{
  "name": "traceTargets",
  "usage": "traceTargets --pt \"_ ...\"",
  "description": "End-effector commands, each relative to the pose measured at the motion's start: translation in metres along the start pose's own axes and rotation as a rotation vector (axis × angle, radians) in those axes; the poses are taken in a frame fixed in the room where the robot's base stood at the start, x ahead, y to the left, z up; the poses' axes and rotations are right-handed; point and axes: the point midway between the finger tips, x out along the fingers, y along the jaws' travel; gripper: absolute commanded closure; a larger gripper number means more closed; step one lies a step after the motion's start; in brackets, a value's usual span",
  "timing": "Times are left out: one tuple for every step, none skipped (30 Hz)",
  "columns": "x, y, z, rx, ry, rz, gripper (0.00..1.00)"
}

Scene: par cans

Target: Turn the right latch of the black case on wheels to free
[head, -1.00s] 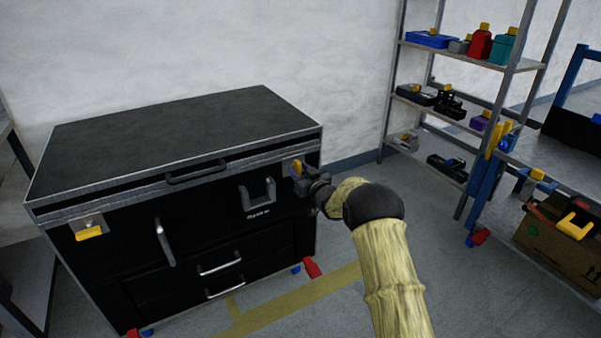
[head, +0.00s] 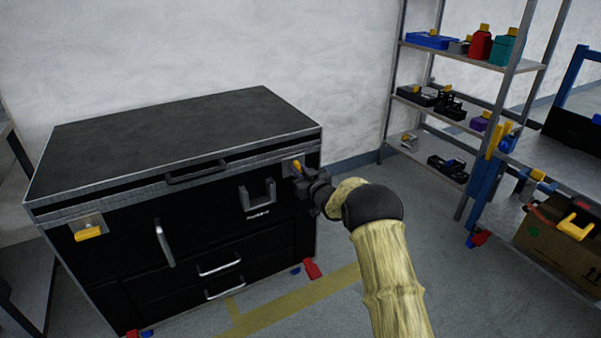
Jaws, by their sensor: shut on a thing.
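The black case on wheels (head: 180,148) stands against the wall at the left, its lid down. Its right latch (head: 297,166) is a small yellow handle on a grey plate near the top right of the front. My gripper (head: 302,180) is at this latch, shut on it, and hides its lower part. The visible part of the yellow handle looks tilted, its top leaning left. The left latch (head: 89,233) is a yellow handle lying about level on its grey plate.
A lid handle (head: 196,173), a bracket (head: 258,196) and drawer handles (head: 219,265) stick out from the case front. A metal shelf (head: 440,105) with several small items stands at the right, near a blue-framed bench (head: 552,165) and a cardboard box (head: 553,246). The floor before the case is clear.

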Motion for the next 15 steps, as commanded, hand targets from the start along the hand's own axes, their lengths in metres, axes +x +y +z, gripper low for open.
traceTargets --pt "0.0 0.0009 -0.0001 -0.028 0.002 0.002 1.0" --pt "0.0001 0.0006 -0.0002 -0.047 0.002 0.002 1.0" --pt "0.0002 0.0003 -0.0001 -0.074 0.002 0.002 1.0" --pt "0.0002 0.0002 0.0 -0.095 0.002 0.002 1.0" --pt "0.0002 0.0 0.0001 -0.119 0.002 0.002 1.0" --pt "0.0002 -0.0003 0.0002 -0.151 0.002 0.002 1.0" --pt "0.0002 -0.0006 0.0004 -0.175 0.002 0.002 1.0" --pt "0.0003 -0.0008 0.0005 -0.201 0.002 0.002 1.0" --pt "0.0003 -0.001 0.0008 -0.237 0.002 0.002 1.0" --pt "0.0002 -0.0011 0.001 -0.264 0.002 0.002 1.0" --pt "0.0002 -0.0011 0.0012 -0.292 0.002 0.002 1.0" --pt "0.0001 -0.0012 0.0013 -0.33 0.002 0.002 1.0" --pt "0.0002 -0.0016 0.0013 -0.359 0.002 0.002 1.0" --pt "0.0002 -0.002 0.0013 -0.388 0.002 0.002 1.0" --pt "0.0003 -0.0024 0.0013 -0.426 0.002 0.002 1.0"
